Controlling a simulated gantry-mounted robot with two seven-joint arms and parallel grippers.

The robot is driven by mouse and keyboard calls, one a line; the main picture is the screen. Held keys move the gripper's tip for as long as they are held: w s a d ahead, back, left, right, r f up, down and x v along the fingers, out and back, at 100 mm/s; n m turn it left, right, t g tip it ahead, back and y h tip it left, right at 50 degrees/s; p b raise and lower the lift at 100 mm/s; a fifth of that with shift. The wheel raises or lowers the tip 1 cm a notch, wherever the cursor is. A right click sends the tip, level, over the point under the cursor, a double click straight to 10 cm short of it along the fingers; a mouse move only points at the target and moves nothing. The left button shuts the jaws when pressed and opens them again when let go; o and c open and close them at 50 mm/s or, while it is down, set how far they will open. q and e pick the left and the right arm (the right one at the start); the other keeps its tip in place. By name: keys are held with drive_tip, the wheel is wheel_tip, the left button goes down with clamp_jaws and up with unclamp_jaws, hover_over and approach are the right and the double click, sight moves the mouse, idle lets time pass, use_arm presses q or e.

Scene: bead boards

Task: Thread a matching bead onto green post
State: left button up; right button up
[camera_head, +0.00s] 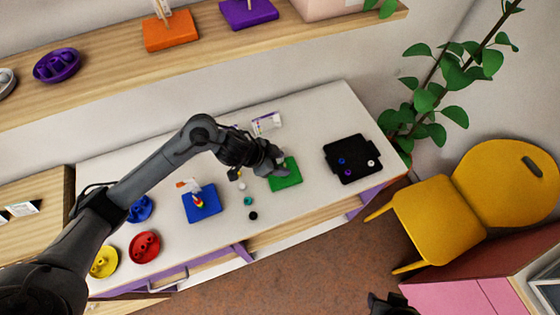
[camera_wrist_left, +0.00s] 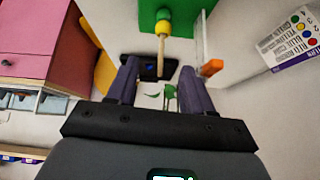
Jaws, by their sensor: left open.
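The green board (camera_head: 286,175) lies on the white table, partly covered by my left gripper (camera_head: 272,160) in the head view. In the left wrist view the green board (camera_wrist_left: 140,12) is at the top, with a wooden post (camera_wrist_left: 161,52) pointing down the picture. A green bead (camera_wrist_left: 163,13) and a yellow bead (camera_wrist_left: 163,28) sit on that post. My left gripper (camera_wrist_left: 160,72) is open, and the post's bare tip shows between its fingers. No bead shows in its jaws. My right gripper (camera_head: 388,304) shows only as a dark part at the bottom edge.
Loose white (camera_head: 241,187), teal (camera_head: 248,201) and black (camera_head: 253,215) beads lie between the green board and the blue board (camera_head: 207,209). A black tray (camera_head: 341,173) with beads stands right. Red (camera_head: 145,247) and yellow (camera_head: 103,263) dishes are left. A printed card (camera_head: 266,123) stands behind.

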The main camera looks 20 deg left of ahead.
use_arm(q)
drive_tip(key=p+v, duration=0.2)
drive_tip(key=v, duration=0.8)
drive_tip(key=shift+r, duration=0.2)
drive_tip(key=shift+a, duration=0.1)
